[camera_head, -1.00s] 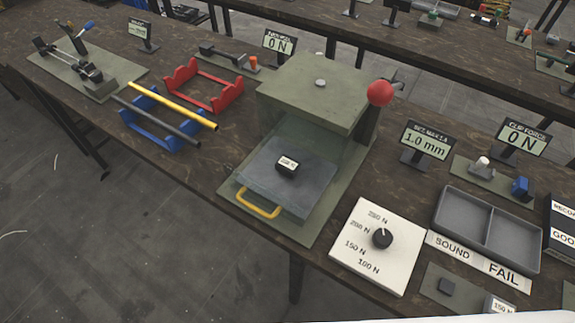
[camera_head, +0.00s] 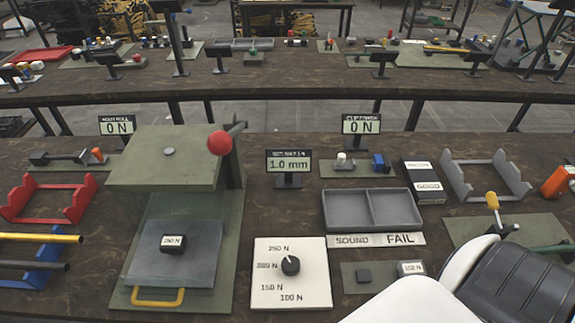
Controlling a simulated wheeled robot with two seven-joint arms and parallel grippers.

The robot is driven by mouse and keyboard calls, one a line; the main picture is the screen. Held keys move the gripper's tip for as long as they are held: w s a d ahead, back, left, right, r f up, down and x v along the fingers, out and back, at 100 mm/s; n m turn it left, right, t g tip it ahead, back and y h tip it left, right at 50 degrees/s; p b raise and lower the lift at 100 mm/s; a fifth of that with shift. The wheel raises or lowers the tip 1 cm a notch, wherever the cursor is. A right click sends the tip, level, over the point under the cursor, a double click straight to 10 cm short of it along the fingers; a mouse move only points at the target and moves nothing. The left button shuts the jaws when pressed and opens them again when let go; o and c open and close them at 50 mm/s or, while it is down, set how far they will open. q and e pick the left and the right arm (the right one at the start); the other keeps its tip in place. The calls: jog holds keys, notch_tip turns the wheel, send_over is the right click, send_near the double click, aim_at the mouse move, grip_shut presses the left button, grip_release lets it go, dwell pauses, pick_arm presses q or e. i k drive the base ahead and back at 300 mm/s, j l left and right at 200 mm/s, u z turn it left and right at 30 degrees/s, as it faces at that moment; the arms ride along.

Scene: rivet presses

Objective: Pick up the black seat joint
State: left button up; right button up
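No piece is marked as the black seat joint, so I cannot tell for sure which it is. A small black block (camera_head: 173,251) with a white "250 N" label sits on the grey tray (camera_head: 200,272) of the green press (camera_head: 150,175). A dark bar (camera_head: 30,266) lies across the blue rack at the left. Neither gripper shows; a white and black part of my own arm fills the bottom right corner.
The press has a red ball handle (camera_head: 220,142) and a yellow front pull (camera_head: 157,301). A white dial panel (camera_head: 290,280) and a two-part grey bin (camera_head: 373,210) stand right of it. The red rack (camera_head: 45,200) and blue rack (camera_head: 38,277) are at left.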

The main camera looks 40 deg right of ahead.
aim_at(175, 243)
jog(key=i+j+z, duration=0.25)
jog(key=j, duration=0.4)
jog(key=j+z, duration=0.3)
jog(key=j, duration=0.4)
